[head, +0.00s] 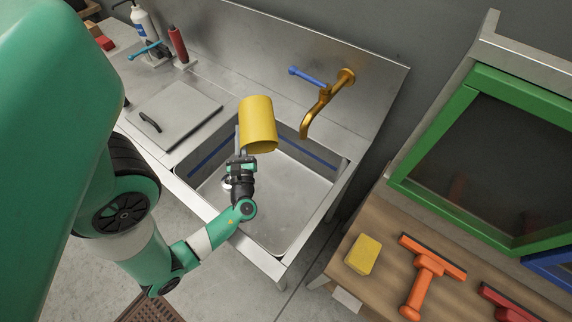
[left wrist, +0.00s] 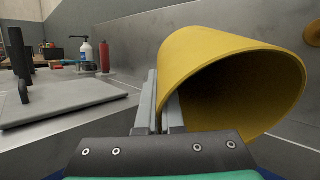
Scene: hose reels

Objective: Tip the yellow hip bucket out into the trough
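The yellow hip bucket (head: 258,122) is held above the steel trough (head: 290,195) near its back wall. It is tipped over, with its rim low and its mouth facing down toward the basin in the head view. My left gripper (head: 239,148) is at the bucket's left edge. In the left wrist view, its two fingers (left wrist: 160,108) close on the wall of the bucket (left wrist: 215,50) near the rim. The visible inside is dark and shows no contents. My right gripper is not in view.
A brass tap (head: 318,105) with a blue lever stands right of the bucket. A flat metal lid (head: 175,113) lies on the counter at left. Bottles stand behind it. A wooden bench (head: 385,270) at right holds a sponge (head: 363,254) and an orange squeegee (head: 425,275).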

